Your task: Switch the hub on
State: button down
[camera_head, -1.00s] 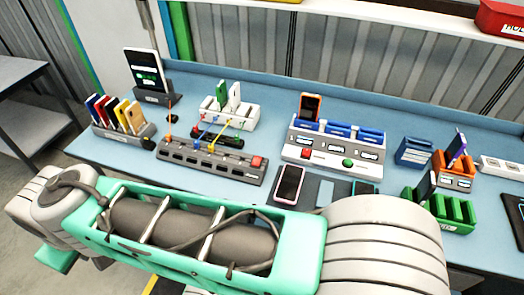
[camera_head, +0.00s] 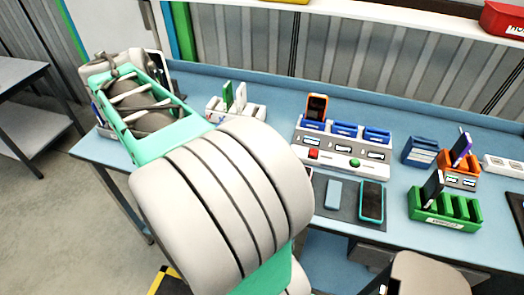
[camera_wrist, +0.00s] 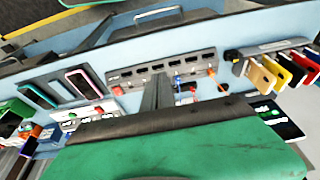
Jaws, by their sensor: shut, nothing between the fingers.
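The hub (camera_wrist: 198,63) is a long grey strip with a row of dark ports. It shows in the wrist view beyond my fingers, with a red switch (camera_wrist: 117,91) at its left end. I cannot tell the switch's position. Blue and orange cable plugs (camera_wrist: 178,82) are near its right part. My gripper (camera_wrist: 159,84) is shut and empty, its dark fingers pointing at the hub's middle and covering a part of it. I cannot tell whether they touch it. In the head view my arm hides the hub and the gripper.
A white charging dock (camera_head: 340,141) with red and green buttons holds an orange phone (camera_head: 317,107). In front lie a phone (camera_head: 371,202) and a pale blue block (camera_head: 334,194) on a dark mat. A green rack (camera_head: 445,209) stands right.

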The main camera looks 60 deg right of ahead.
jog(key=s+d+f+m+g+y, duration=0.1)
jog(key=s+d+m+g, duration=0.1)
jog(key=s+d+m, duration=0.3)
jog(key=s+d+f+m+g+y, duration=0.1)
jog(key=s+d+m, duration=0.5)
jog(key=d+m, duration=0.7)
jog(key=shift+s+d+f+g, duration=0.15)
jog(key=shift+s+f+g, duration=0.2)
jog(key=shift+g, duration=0.15)
jog(key=x, duration=0.4)
jog(key=b+x, duration=0.1)
jog(key=x, duration=0.4)
jog(key=w+x, duration=0.1)
jog(key=x, duration=0.3)
jog(key=shift+d+f, duration=0.1)
jog(key=shift+f, duration=0.45)
jog(key=shift+f+b, duration=0.15)
jog(key=shift+b, duration=0.25)
